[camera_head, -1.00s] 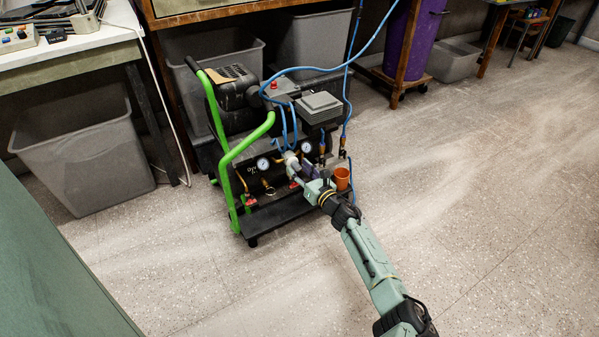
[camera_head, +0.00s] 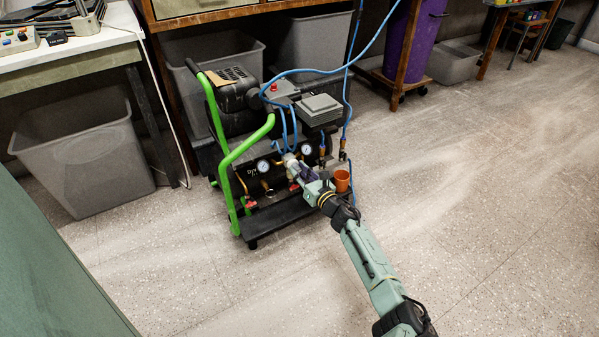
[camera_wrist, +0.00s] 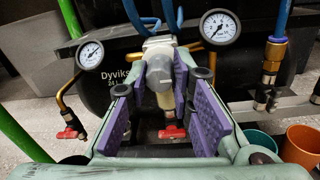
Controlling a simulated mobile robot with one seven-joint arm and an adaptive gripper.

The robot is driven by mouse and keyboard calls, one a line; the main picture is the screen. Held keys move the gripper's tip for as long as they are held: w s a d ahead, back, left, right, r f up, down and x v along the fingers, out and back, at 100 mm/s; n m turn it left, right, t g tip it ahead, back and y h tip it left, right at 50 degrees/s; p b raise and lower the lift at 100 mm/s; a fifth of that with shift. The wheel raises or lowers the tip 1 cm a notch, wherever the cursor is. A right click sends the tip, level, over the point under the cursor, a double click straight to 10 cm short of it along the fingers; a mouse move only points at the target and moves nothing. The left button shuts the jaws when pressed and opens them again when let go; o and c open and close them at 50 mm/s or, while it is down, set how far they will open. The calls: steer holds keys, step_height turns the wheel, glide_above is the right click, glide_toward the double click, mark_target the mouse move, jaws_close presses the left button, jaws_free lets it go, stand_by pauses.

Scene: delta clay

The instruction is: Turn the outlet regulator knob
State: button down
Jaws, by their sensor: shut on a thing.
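The outlet regulator has a pale grey body (camera_wrist: 158,43) on the front of the black compressor, between two round gauges. Its pale knob (camera_wrist: 161,76) points toward the wrist camera. My gripper (camera_wrist: 166,66) has its purple-padded fingers on both sides of the knob and is shut on it. In the head view my gripper (camera_head: 304,178) reaches the compressor front from the lower right, and the fingers hide most of the knob there.
Gauges (camera_wrist: 90,55) (camera_wrist: 220,27) flank the regulator, with blue hoses above. Red-handled valves (camera_wrist: 172,132) (camera_wrist: 66,134) sit lower. An orange cup (camera_head: 342,180) stands right of my gripper. A green handle frame (camera_head: 232,160) rises at left. Open floor (camera_head: 470,210) lies to the right.

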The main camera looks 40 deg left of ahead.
steer(key=shift+m, duration=0.3)
steer(key=m, duration=0.4)
steer(key=shift+w+m, duration=0.1)
steer(key=shift+m, duration=0.3)
steer(key=m, duration=0.5)
steer(key=shift+m+t+p, duration=0.3)
steer(key=shift+t, duration=0.1)
steer(key=m+p, duration=0.1)
steer(key=m, duration=0.4)
steer(key=shift+m, duration=0.3)
steer(key=shift+m+t+p, duration=0.3)
steer(key=shift+m+p, duration=0.65)
steer(key=shift+m, duration=1.45)
steer(key=shift+f, duration=0.1)
steer(key=c, duration=1.4)
jaws_free()
